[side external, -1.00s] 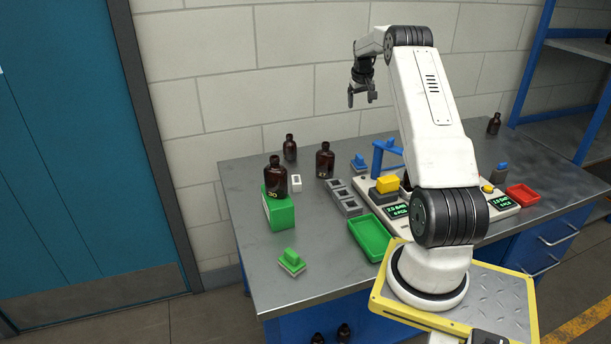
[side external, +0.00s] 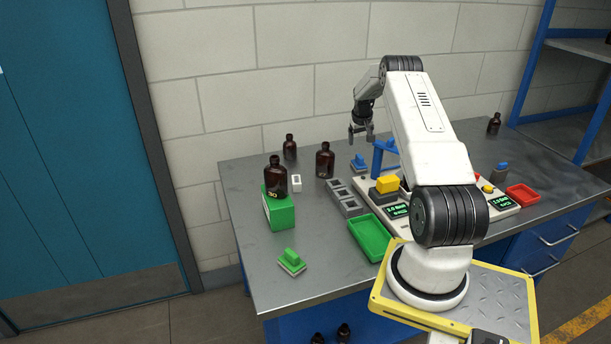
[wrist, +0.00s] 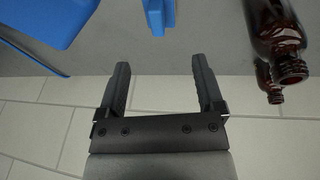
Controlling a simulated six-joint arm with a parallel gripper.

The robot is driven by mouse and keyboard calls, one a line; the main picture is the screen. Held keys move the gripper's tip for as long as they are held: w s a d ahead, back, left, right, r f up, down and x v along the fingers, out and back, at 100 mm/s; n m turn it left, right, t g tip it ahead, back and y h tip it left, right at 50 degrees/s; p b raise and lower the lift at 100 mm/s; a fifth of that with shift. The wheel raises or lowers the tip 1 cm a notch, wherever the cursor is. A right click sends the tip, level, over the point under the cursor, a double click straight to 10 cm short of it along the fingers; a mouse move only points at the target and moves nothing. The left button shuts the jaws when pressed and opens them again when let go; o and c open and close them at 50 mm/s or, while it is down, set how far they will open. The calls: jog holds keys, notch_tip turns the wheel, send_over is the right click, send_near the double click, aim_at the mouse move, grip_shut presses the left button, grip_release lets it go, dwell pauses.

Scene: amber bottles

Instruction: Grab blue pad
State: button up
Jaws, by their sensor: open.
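The blue pad (side external: 359,161) is a small block with a raised handle on the steel bench, near the back wall. My gripper (side external: 361,139) is open and empty, a little above it. In the wrist view, a blue piece that looks like the pad (wrist: 162,14) is at the top edge, partly cut off. There it lies roughly in line with the gap between my open fingers (wrist: 160,66), apart from them. A similar blue-topped piece (side external: 502,169) stands farther right on the bench equipment.
A blue upright frame (side external: 378,158) stands close to the pad's right; a large blue part (wrist: 45,20) fills the wrist view's upper left. Amber bottles (side external: 325,161) stand to the left. Grey square holders (side external: 338,190) and a green tray (side external: 371,238) are in front.

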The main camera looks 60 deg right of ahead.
aim_at(359, 156)
jog(key=shift+x, duration=3.4)
jog(key=shift+f, duration=0.15)
jog(key=shift+x, duration=2.4)
jog(key=shift+w, duration=0.1)
jog(key=shift+c, duration=0.2)
jog(key=c, duration=1)
jog(key=shift+d+r, duration=0.1)
jog(key=shift+r, duration=0.1)
